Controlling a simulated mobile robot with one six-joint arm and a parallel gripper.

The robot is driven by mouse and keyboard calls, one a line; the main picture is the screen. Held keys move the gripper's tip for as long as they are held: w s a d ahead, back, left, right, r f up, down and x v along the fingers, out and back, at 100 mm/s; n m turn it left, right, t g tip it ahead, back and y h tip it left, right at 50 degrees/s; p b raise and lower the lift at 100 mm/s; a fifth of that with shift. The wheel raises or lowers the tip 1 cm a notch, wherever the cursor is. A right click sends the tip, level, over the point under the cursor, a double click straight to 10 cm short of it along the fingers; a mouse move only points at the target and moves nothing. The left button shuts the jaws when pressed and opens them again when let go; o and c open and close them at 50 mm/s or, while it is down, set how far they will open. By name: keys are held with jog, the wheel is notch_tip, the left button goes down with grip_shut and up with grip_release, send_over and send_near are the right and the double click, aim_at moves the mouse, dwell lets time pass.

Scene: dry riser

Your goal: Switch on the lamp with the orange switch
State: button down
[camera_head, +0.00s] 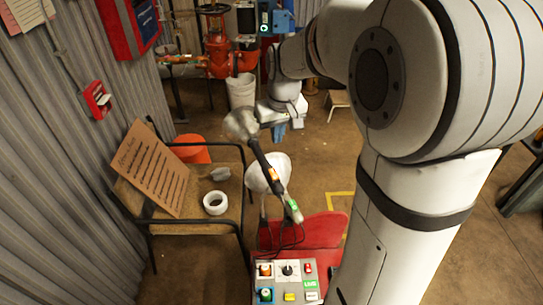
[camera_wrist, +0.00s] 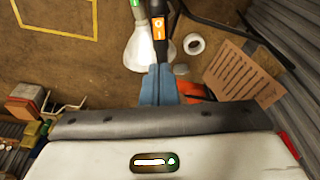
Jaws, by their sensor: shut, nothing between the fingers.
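The lamp (camera_head: 258,153) shows in the head view as a dark stem with a grey head at its upper left. In the wrist view the orange switch (camera_wrist: 158,27), marked O and I, faces me at the top of the picture. My gripper (camera_wrist: 158,68) has blue fingers, shut and empty, pointing toward the switch but apart from it in the picture. In the head view my gripper (camera_head: 279,131) shows small beyond the lamp head. I cannot tell whether the lamp is lit.
A control panel (camera_head: 285,268) with several knobs and buttons sits at the bottom, by a red surface (camera_head: 320,229). A white cone-like object (camera_head: 267,172) is behind the stem. A chair (camera_head: 190,225) holds a cardboard sign (camera_head: 152,168) and a white roll (camera_head: 215,203).

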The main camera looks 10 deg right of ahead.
aim_at(272, 172)
jog(key=shift+f, duration=0.1)
jog(key=f, duration=0.4)
jog(key=w+f, duration=0.1)
jog(key=f, duration=0.4)
jog(key=w+f, duration=0.1)
jog(key=f, duration=0.3)
jog(key=shift+w+a+f+p, duration=0.2)
jog(key=shift+w+f+p, duration=0.05)
jog(key=shift+f+p, duration=0.05)
